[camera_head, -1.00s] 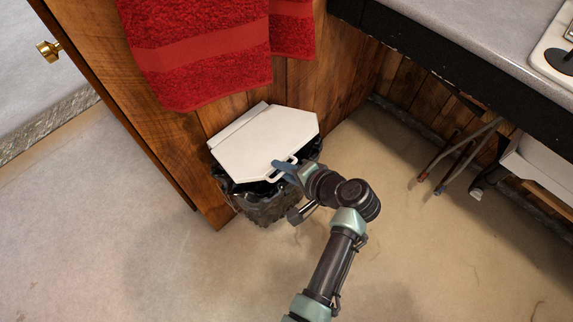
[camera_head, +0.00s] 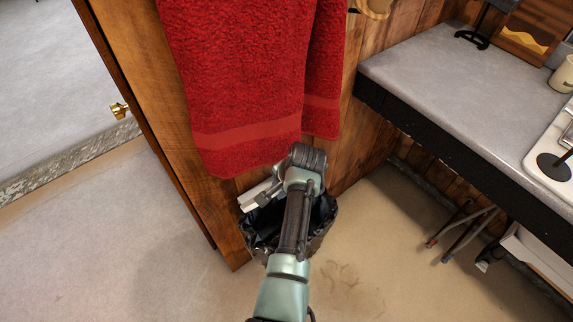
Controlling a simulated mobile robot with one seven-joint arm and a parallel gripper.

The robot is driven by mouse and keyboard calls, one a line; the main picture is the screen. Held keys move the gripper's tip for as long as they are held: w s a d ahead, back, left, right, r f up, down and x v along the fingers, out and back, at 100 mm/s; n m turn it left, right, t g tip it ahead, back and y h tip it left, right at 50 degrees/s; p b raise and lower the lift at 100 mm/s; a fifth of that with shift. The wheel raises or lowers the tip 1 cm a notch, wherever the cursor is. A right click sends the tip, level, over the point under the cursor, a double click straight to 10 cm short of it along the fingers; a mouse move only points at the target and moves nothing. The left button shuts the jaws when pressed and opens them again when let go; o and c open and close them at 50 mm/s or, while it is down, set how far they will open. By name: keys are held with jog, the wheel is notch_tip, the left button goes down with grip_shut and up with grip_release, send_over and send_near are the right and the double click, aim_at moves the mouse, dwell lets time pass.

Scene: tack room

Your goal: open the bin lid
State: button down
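The bin (camera_head: 318,226), lined with a black bag, stands on the floor against the wooden panel. Its dark open mouth shows to the left of my arm.
Red towels (camera_head: 240,95) hang right above the bin, close to my wrist. A wooden door edge with a brass knob (camera_head: 119,110) is at the left. A grey counter (camera_head: 450,85) juts out at the right. The floor in front is clear.

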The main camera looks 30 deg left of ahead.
jog(key=shift+w+a+r, duration=0.25)
jog(key=shift+a+r, duration=0.1)
jog(key=shift+a, duration=0.35)
jog(key=c, duration=1)
grip_release()
jog(key=shift+o, duration=0.2)
jog(key=shift+r, duration=0.1)
jog(key=p+v, duration=0.1)
jog(key=v, duration=1.1)
jog(key=shift+r, duration=0.35)
jog(key=shift+d, duration=0.1)
